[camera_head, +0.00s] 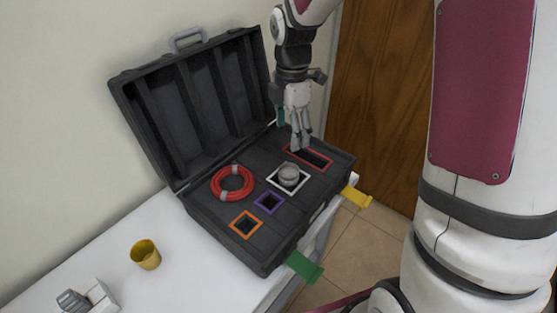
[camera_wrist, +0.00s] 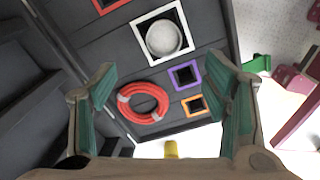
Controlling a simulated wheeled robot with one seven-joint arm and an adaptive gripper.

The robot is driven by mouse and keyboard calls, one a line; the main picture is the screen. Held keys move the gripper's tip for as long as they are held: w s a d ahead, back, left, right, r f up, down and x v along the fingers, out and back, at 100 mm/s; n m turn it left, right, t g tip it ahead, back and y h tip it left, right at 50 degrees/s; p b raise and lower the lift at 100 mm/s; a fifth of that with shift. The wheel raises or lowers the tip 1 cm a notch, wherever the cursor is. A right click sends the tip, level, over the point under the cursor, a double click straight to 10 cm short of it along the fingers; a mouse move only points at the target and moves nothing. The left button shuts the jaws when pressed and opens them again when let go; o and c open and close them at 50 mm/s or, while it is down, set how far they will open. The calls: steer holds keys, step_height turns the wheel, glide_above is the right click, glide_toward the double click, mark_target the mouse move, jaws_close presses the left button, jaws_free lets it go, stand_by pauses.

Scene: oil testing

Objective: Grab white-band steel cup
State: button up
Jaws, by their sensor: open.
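The steel cup (camera_head: 289,173) sits in the white-framed slot of the black open case (camera_head: 205,212). In the wrist view the cup (camera_wrist: 162,38) shows as a round grey top inside the white square frame (camera_wrist: 183,22). My gripper (camera_head: 300,146) is above the case, close to the red-framed slot (camera_head: 322,157), a little behind and above the cup. In the wrist view my gripper (camera_wrist: 165,105) has its two green-padded fingers wide apart with nothing between them. The fingers do not touch the cup.
A red ring coil (camera_head: 232,183) lies on the case, near the empty purple (camera_head: 270,202) and orange (camera_head: 246,225) slots. A yellow cup (camera_head: 145,254) stands on the white table (camera_head: 195,280). The raised case lid (camera_head: 195,105) stands behind and left.

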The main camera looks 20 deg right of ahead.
glide_above(289, 171)
steer(key=s, duration=0.1)
step_height(289, 171, down, 9)
steer(key=f, duration=0.2)
steer(key=s+a+f, duration=0.1)
steer(key=f, duration=0.1)
steer(key=shift+s, duration=0.1)
steer(key=shift+d+f, duration=0.1)
steer(key=shift+f, duration=0.45)
steer(key=shift+c, duration=0.5)
steer(key=c, duration=1.2)
